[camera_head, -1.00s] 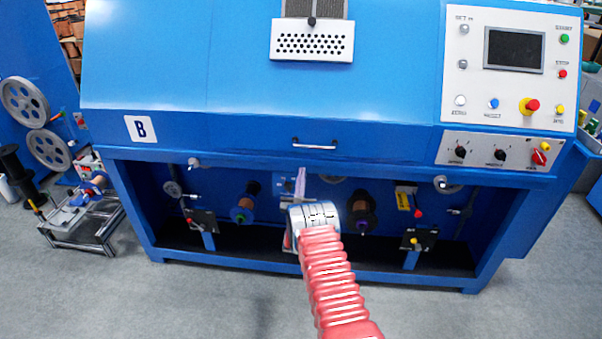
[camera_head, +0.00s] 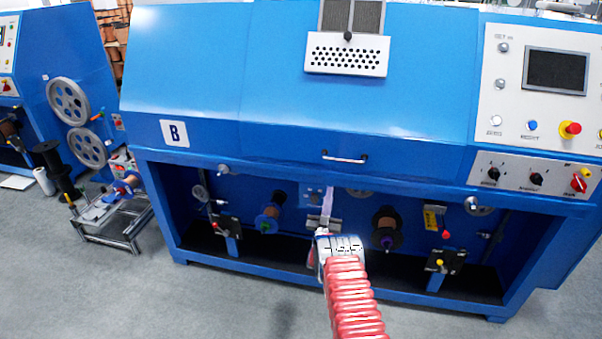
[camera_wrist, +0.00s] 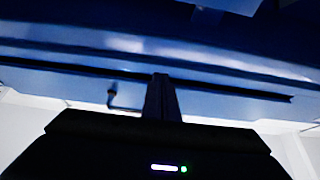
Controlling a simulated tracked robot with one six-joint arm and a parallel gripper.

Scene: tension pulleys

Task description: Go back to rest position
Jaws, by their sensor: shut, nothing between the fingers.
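My gripper (camera_wrist: 160,80) is shut, with nothing between its fingers, in the wrist view. In the head view its end (camera_head: 327,203) points away from me toward the open lower bay of the blue machine (camera_head: 255,90) marked B. My arm's red ribbed sleeve reaches up to it from the bottom edge. The wrist partly hides the middle of the bay. I cannot tell the exact gap between fingertips and machine.
The bay holds a blue-rimmed spool (camera_head: 268,220), a dark spool (camera_head: 387,230) and tension brackets. A metal stand (camera_head: 110,220) and a second blue machine (camera_head: 60,55) are at the left. Grey floor (camera_head: 230,305) in front is clear.

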